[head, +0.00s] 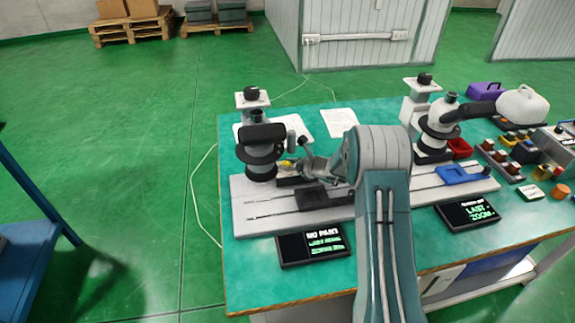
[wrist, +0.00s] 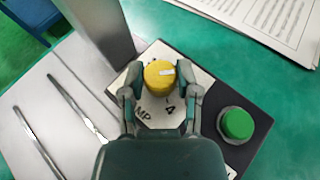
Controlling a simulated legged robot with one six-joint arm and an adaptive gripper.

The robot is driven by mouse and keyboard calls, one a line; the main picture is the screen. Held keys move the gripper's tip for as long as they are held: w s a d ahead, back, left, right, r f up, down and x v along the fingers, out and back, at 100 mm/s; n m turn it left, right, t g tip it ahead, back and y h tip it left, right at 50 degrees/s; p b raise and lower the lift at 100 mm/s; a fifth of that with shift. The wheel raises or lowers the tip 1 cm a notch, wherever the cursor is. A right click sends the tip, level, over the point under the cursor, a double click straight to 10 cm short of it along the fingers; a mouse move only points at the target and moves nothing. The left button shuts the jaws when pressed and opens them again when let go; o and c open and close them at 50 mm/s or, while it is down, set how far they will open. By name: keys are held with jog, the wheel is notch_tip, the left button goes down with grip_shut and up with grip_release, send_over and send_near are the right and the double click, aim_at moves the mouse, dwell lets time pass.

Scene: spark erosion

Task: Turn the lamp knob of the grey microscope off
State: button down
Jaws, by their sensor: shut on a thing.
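A yellow knob (wrist: 159,76) with a white mark toward its right side sits on a pale plate (wrist: 150,119) lettered "MP", the rest hidden. My gripper (wrist: 161,88) has a finger on each side of the knob and is shut on it. A green round button (wrist: 236,124) is to the right on the same dark box. In the head view my gripper (head: 292,165) reaches the right side of the left microscope (head: 262,158), which has a dark head and a grey base (head: 240,190). The knob is mostly hidden there.
A second microscope (head: 440,124) with a pale body stands to the right. Dark display panels (head: 314,245) lie at the table's front; one reads "NO PART". Papers (head: 339,121) lie behind. Small parts and boxes crowd the right end. The front left tabletop is clear.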

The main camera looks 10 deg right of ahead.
jog(key=n+g+y, duration=0.1)
jog(key=n+g, duration=0.1)
jog(key=n+g+y, duration=0.2)
jog(key=n, duration=0.1)
jog(key=shift+w+d+g, duration=0.1)
jog(key=shift+w+g, duration=0.1)
jog(key=shift+g, duration=0.2)
jog(key=shift+n+g+y, duration=0.3)
jog(key=shift+c, duration=1.6)
grip_release()
jog(key=v, duration=1.2)
jog(key=shift+f, duration=0.15)
